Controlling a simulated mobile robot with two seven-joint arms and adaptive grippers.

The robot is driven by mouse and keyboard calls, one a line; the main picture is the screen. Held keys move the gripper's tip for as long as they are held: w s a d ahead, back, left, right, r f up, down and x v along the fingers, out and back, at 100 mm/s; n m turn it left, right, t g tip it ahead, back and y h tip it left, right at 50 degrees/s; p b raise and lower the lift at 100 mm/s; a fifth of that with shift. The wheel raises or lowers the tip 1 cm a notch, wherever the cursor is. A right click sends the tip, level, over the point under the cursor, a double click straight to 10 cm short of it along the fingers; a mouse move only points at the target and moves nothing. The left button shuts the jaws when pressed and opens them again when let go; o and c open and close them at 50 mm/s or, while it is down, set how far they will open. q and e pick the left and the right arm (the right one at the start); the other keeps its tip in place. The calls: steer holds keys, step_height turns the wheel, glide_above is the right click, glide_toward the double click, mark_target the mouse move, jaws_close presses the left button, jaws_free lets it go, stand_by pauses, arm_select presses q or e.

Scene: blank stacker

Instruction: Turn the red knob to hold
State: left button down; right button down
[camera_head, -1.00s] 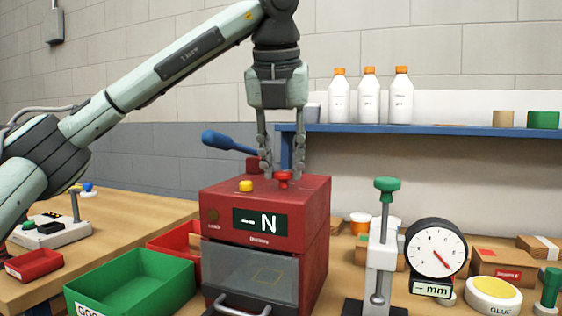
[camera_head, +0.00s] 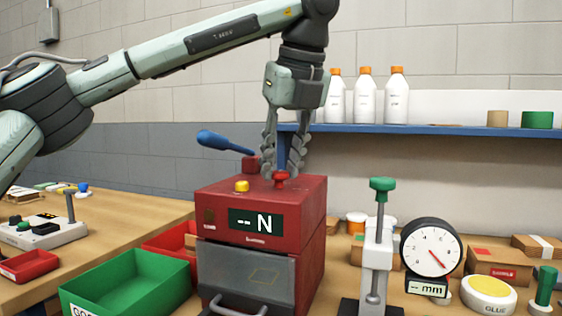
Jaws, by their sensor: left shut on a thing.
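The red knob (camera_head: 281,179) stands on top of a red box-shaped machine (camera_head: 312,205), right of a yellow button (camera_head: 242,186). The machine's front display (camera_head: 251,220) reads "-- N". My left gripper (camera_head: 284,171) points down over the knob, its fingers on either side of the knob's top. It is shut on the red knob. The gripper leans, with its wrist to the right of its fingertips. Any marking for the hold position is not readable. My right gripper is not in view.
A blue lever (camera_head: 222,142) rises at the machine's back left. A green bin (camera_head: 135,285) stands at the left, and a stand with a green knob (camera_head: 382,186) and a dial gauge (camera_head: 431,249) stand at the right. A blue shelf (camera_head: 430,129) with bottles runs behind.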

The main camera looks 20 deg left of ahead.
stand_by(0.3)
arm_select(q)
steer(key=c, duration=1.2)
jaws_free()
steer(key=v, duration=1.2)
steer(key=shift+d, duration=0.1)
